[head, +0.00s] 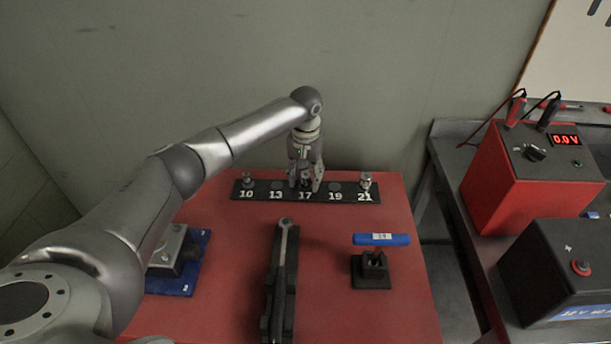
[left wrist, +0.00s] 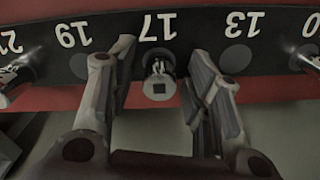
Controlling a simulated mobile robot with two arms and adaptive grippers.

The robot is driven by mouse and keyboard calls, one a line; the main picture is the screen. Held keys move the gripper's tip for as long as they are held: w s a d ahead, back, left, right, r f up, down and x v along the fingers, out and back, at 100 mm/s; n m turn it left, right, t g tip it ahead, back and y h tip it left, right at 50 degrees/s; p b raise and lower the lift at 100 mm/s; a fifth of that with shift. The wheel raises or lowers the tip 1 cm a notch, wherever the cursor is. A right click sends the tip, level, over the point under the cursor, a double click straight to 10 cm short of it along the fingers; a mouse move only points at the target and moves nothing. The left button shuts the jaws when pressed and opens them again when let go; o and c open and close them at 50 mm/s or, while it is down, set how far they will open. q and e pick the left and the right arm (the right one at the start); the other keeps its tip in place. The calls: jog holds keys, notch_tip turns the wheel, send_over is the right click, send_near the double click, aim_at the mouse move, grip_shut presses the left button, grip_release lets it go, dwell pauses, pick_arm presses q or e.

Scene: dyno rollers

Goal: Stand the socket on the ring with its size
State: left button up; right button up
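The black strip (head: 260,198) carries the size numbers 10, 13, 17, 19 and 21 along the back of the red table. A small metal socket (left wrist: 158,80) is upright at number 17, and I cannot tell which size it is. My left gripper (head: 305,187) points down over that place; its fingers (left wrist: 160,88) stand on both sides of the socket with a gap on each side. Other sockets stand at 10 (head: 247,180) and 21 (head: 365,181). The grey ring spots at 13 (left wrist: 237,55) and 19 (left wrist: 80,66) are bare. My right gripper is out of view.
A ratchet (head: 283,250) lies in a black holder in front of the strip. A blue-handled tool (head: 381,239) with a white label stands in a black block to its right. A blue plate (head: 196,270) with a metal part is partly behind my left arm. Red power supply (head: 530,185) at right.

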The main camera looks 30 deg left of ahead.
aim_at(305, 175)
pick_arm(q)
notch_tip(305, 175, up, 12)
jog(key=b, duration=0.2)
jog(key=shift+r, duration=0.2)
jog(key=shift+s+f, duration=0.1)
dwell(0.6)
